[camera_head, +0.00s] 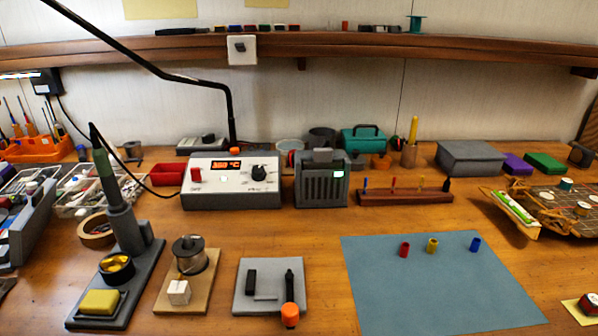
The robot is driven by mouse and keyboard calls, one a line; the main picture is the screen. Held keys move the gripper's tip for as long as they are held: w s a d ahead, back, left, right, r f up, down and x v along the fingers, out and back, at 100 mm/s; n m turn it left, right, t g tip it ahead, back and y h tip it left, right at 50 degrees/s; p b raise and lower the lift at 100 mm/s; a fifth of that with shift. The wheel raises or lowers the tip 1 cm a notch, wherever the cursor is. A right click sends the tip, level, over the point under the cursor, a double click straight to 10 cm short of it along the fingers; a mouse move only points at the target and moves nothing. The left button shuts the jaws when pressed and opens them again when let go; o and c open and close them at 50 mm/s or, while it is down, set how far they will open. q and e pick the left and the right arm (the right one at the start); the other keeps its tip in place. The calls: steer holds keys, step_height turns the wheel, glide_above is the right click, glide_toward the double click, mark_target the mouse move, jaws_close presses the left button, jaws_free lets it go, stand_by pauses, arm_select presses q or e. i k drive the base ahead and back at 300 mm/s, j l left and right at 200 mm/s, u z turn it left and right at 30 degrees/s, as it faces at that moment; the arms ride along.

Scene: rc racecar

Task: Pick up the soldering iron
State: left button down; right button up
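The soldering iron (104,168) stands upright in its holder on a dark grey stand (148,262) at the left of the bench. Its handle is green and dark, and its lower end is hidden in the holder. A black cord runs from its top toward the soldering station (232,182), whose red display looks like 350 °C. The stand also carries a yellow sponge (100,302) and a dark cup of brass wool (116,268). Neither of my grippers shows in the head view.
A solder spool on a wooden base (204,290) and a grey plate with tools (243,292) stand right of the stand. A tape roll (97,231) and parts bins (72,208) lie to its left. A blue mat (430,290) is mostly clear. A black lamp arm (160,70) crosses above.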

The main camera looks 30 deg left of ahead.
mark_target(101, 159)
steer(key=u, duration=1.9)
